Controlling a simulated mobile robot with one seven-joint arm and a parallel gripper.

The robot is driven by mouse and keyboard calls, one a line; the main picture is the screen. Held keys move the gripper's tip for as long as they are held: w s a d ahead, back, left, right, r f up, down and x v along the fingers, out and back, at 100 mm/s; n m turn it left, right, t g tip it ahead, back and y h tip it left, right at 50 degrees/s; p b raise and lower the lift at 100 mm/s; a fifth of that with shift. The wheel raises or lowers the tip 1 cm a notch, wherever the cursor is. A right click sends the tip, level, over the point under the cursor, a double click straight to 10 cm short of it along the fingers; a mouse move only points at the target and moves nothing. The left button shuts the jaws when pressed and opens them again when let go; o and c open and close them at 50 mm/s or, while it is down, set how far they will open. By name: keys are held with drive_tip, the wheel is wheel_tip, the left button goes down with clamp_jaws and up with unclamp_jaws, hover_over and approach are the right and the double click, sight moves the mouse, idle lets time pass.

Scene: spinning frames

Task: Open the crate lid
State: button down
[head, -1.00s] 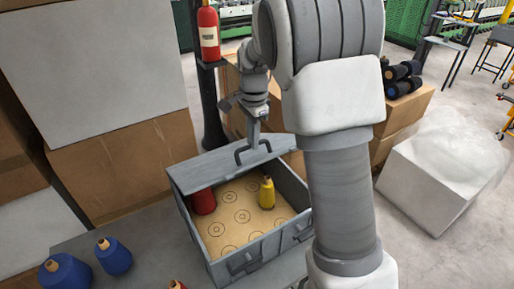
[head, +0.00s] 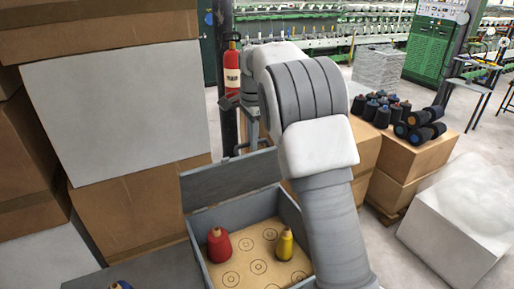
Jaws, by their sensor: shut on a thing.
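The grey crate (head: 206,219) stands open below my arm. Its lid (head: 230,181) stands raised along the crate's back edge, with its inner face towards me. The lid's handle (head: 243,147) shows at the top edge. My gripper (head: 254,143) is at this handle, behind the lid's top edge, and is shut on it; the fingers are small and partly hidden by my arm. Inside the crate, a red cone (head: 219,246) and a yellow cone (head: 285,245) stand upright on a tan base with ringed circles. The crate's front and right side are cut off or hidden by my arm.
Stacked cardboard boxes (head: 140,205) and a large grey panel (head: 118,110) stand close on the left. A red fire extinguisher (head: 232,70) is behind the lid. Boxes with dark cones (head: 415,150) and a white wrapped block (head: 465,220) are at right.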

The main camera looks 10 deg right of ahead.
drive_tip(key=w+a+r, duration=0.1)
drive_tip(key=w+a, duration=0.1)
drive_tip(key=w, duration=0.3)
drive_tip(key=shift+w+r, duration=0.2)
drive_tip(key=shift+w, duration=0.1)
idle(0.6)
drive_tip(key=c, duration=1.2)
unclamp_jaws()
drive_tip(key=shift+w, duration=0.1)
drive_tip(key=o, duration=0.4)
drive_tip(key=shift+w+a, duration=0.1)
drive_tip(key=shift+w, duration=0.1)
drive_tip(key=shift+c, duration=0.2)
drive_tip(key=s+d+r+b, duration=0.1)
drive_tip(key=s+d+r, duration=0.4)
drive_tip(key=d+r, duration=0.5)
drive_tip(key=shift+d+r, duration=0.4)
drive_tip(key=shift+r, duration=0.25)
drive_tip(key=shift+s, duration=0.1)
